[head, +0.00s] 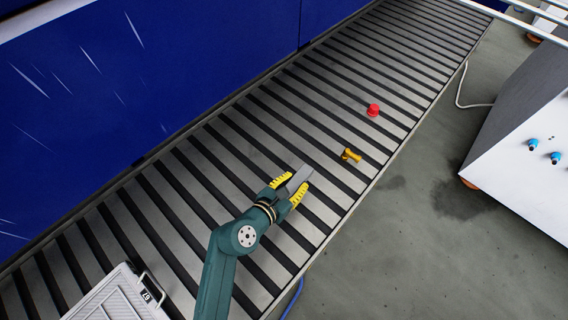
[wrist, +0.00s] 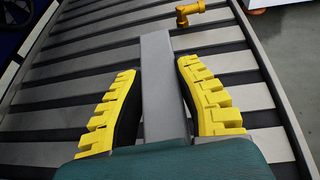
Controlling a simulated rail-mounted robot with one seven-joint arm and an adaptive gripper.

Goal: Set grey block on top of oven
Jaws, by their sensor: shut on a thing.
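The grey block (head: 298,179) is a long grey bar between the yellow fingers of my gripper (head: 288,188), over the slatted conveyor. In the wrist view the grey block (wrist: 162,85) points forward from between the two yellow-padded fingers of my gripper (wrist: 160,95). My gripper is shut on it. I cannot tell whether the block touches the slats. I cannot make out an oven for certain in either view.
The slatted conveyor (head: 240,150) runs diagonally beside a blue wall (head: 150,80). A yellow fitting (head: 350,155) and a red part (head: 373,110) lie on it ahead. A light lidded box (head: 115,298) is at lower left. A white cabinet (head: 530,125) with blue knobs stands at right.

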